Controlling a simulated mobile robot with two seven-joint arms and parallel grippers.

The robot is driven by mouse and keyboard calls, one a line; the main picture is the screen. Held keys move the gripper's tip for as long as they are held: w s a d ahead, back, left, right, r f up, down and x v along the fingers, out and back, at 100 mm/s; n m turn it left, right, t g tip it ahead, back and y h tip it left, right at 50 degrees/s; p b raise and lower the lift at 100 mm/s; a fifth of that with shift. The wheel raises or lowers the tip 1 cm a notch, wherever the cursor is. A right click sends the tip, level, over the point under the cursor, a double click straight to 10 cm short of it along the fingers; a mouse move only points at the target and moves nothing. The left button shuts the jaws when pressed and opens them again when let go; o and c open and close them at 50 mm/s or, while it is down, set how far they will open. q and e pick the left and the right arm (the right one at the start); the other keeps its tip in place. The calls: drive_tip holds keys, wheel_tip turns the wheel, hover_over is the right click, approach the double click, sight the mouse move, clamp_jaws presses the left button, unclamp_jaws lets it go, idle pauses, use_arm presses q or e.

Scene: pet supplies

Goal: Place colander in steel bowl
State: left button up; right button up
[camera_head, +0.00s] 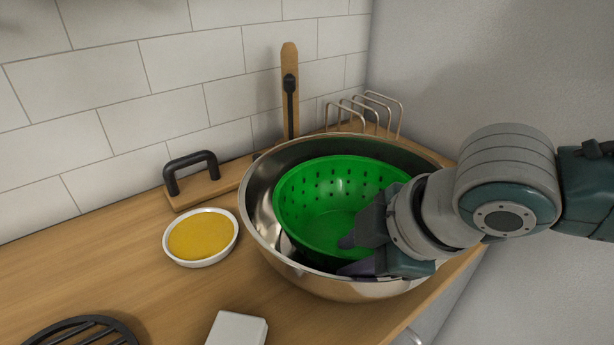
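The green colander (322,210) sits inside the steel bowl (268,170). Its opening faces up and a little toward the front. My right gripper (346,257) reaches in from the right, at the colander's front right side. Its two fingers are apart, one over the colander's inside and the other lower, by the bowl's front rim. The gripper hides the near right part of the colander's rim and wall, so contact there cannot be seen. My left gripper is not in view.
A white dish of yellow food (202,236) stands left of the bowl. Behind are a wooden board with a black handle (190,168), an upright wooden piece (290,85) and a wire rack (372,108). A white block (237,328) and black grate (82,332) lie in front.

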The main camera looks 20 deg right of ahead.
drive_tip(key=p+v, duration=0.2)
drive_tip(key=v, duration=0.9)
drive_tip(key=shift+d+r, duration=0.1)
drive_tip(key=shift+r, duration=0.05)
drive_tip(key=s+a+m, duration=0.4)
drive_tip(key=a, duration=0.1)
drive_tip(key=s+d+f+m+g+h, duration=0.2)
drive_tip(key=s+d+f+m, duration=0.2)
drive_tip(key=s+d+m, duration=0.2)
drive_tip(key=s+m, duration=0.2)
drive_tip(key=s, duration=0.2)
drive_tip(key=shift+d, duration=0.25)
drive_tip(key=shift+s+f, duration=0.1)
